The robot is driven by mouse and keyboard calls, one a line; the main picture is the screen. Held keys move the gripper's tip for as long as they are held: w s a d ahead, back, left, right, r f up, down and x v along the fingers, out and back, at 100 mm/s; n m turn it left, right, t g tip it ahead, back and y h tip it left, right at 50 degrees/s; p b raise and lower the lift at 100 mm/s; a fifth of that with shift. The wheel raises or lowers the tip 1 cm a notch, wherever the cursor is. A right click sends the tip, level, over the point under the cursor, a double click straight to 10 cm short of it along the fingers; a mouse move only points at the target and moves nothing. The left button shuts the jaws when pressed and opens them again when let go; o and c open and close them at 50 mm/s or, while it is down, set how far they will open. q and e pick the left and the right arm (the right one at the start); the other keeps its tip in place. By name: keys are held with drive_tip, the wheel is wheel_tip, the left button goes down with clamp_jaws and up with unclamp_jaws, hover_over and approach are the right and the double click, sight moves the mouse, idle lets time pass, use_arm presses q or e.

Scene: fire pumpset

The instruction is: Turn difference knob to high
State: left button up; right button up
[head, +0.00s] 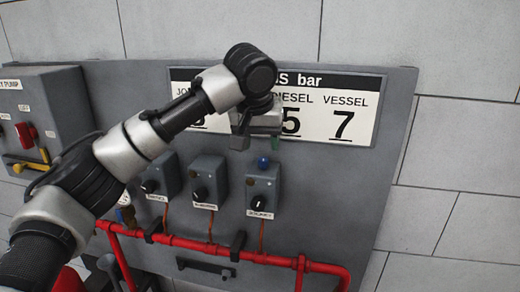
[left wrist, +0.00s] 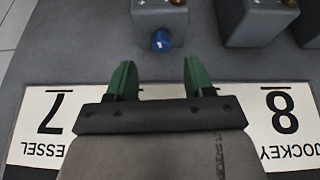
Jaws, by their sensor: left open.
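Three grey switch boxes with black knobs sit in a row on the grey panel. The left knob (head: 150,186), middle knob (head: 200,192) and right knob (head: 257,203) each have a small white label below. The right label reads like "JOCKEY"; the other two are too small to read surely, so I cannot tell which is the difference knob. My left gripper (head: 257,142) is open and empty above the boxes, in front of the sign. In the left wrist view its green fingers (left wrist: 158,80) stand apart, near the box with the blue lamp (left wrist: 160,41). My right gripper is not in view.
A white pressure sign (head: 352,105) is partly hidden by my left arm. Red pipe (head: 215,247) runs below the boxes. A pump box (head: 45,115) with a red switch and yellow handle is at the left. The panel right of the boxes is bare.

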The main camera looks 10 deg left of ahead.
sight(263, 159)
use_arm(q)
drive_tip(key=x, duration=0.2)
drive_tip(key=p+x, duration=0.1)
drive_tip(key=x, duration=0.1)
drive_tip(key=shift+w+a+f, duration=0.15)
drive_tip(key=shift+w+a, duration=0.1)
drive_tip(key=shift+w, duration=0.05)
drive_tip(key=shift+w+d+f+p, duration=0.1)
drive_tip(key=shift+f+p, duration=0.2)
drive_tip(key=shift+f, duration=0.3)
drive_tip(key=c, duration=0.9)
